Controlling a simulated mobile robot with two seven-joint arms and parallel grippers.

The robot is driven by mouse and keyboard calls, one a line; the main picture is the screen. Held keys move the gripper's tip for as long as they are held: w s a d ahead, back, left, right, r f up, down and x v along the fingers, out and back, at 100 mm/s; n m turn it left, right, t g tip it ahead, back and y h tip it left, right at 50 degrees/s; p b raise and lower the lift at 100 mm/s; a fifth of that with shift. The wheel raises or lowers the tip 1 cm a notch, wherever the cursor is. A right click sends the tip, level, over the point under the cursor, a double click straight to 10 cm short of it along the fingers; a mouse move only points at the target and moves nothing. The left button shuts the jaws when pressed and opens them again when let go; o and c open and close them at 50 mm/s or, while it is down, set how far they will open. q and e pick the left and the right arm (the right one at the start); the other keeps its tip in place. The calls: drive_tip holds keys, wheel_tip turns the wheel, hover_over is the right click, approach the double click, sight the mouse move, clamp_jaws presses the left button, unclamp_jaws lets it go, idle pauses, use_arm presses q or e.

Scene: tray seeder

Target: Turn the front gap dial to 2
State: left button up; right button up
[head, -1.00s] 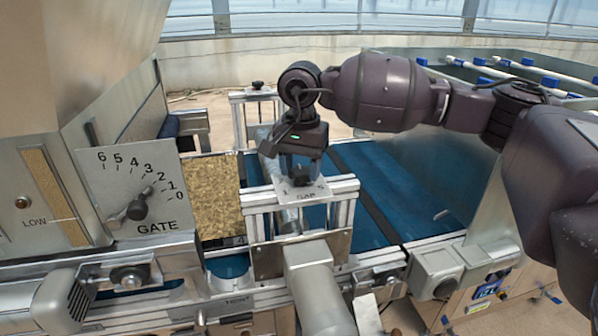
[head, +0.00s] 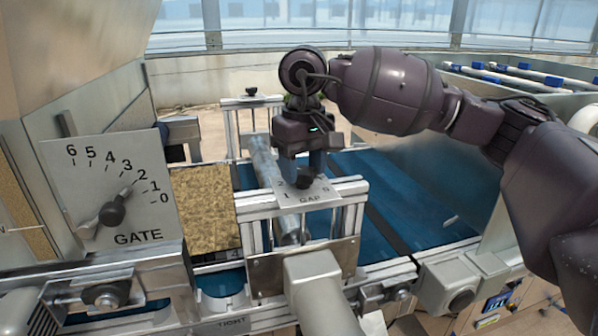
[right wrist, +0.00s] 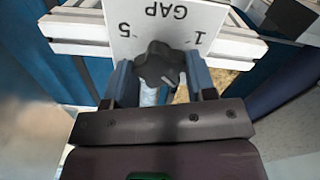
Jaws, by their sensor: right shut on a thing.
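The front gap dial is a black lobed knob (head: 304,180) on a white plate marked GAP (head: 318,196), on top of the near metal frame over the blue belt. In the right wrist view the knob (right wrist: 160,62) sits between my right gripper's two blue fingers (right wrist: 160,78), with the plate upside down and its 5 and 1 readable. My right gripper (head: 303,168) comes down on the knob from above and is shut on it. The fingers partly hide the scale, and I cannot tell which number the knob points to. My left gripper is not in view.
A GATE dial (head: 112,211) with a 0 to 6 scale stands at the left. A second black knob (head: 251,91) tops the far end of the frame. A grey roller (head: 268,170) lies under the frame. A motor housing (head: 318,290) juts forward below the plate.

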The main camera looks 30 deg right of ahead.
sight(303, 170)
drive_tip(key=shift+n+b, duration=0.5)
drive_tip(key=shift+n, duration=0.8)
drive_tip(key=o, duration=0.8)
drive_tip(key=shift+o, duration=0.6)
drive_tip(key=shift+r, duration=0.1)
wheel_tip(303, 170, up, 11)
drive_tip(key=shift+p, duration=0.45)
